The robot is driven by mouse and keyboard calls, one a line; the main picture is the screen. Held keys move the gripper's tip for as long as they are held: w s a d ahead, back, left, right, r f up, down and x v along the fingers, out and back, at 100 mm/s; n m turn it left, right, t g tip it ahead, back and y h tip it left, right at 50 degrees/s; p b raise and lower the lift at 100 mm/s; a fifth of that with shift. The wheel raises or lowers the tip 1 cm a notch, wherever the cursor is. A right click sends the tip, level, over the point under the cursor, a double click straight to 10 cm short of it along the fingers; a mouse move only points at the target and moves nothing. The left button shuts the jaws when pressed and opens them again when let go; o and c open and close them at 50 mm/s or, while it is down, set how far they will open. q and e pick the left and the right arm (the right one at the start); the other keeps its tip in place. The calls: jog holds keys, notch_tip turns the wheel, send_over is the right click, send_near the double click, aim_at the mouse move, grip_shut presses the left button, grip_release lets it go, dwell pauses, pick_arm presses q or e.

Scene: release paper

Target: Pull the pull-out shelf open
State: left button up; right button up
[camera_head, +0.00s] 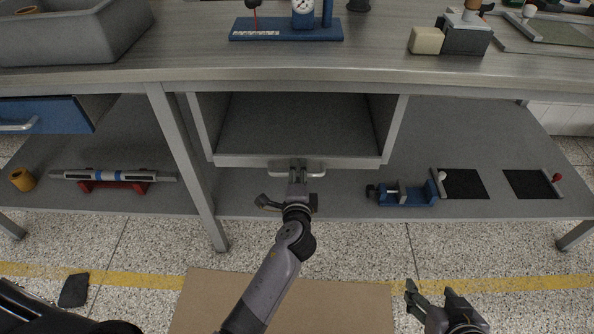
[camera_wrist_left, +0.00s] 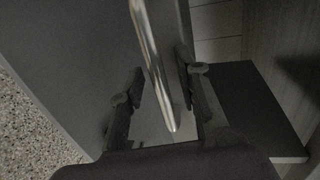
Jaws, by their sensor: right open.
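The pull-out shelf (camera_head: 290,125) is a grey tray under the workbench; its bare inside shows below the bench's front edge. Its light front carries a metal bar handle (camera_head: 313,173), which also shows in the left wrist view (camera_wrist_left: 151,60). My left gripper (camera_head: 297,170) is at this handle, partly covering it. In the left wrist view, my left gripper's fingers (camera_wrist_left: 160,83) stand apart on both sides of the bar, with gaps visible. My right gripper (camera_head: 430,287) is open and empty, low at the right, away from the shelf.
The bench top (camera_head: 190,50) holds a grey bin (camera_head: 75,40) and a blue gauge stand (camera_head: 285,33). A blue drawer (camera_head: 45,115) is at the left. The lower shelf (camera_head: 330,200) holds a blue clamp (camera_head: 405,195) and black plates (camera_head: 462,183). A brown mat (camera_head: 345,305) lies on the floor.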

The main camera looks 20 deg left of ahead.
pick_arm(q)
grip_shut()
dwell(0.4)
dwell(0.5)
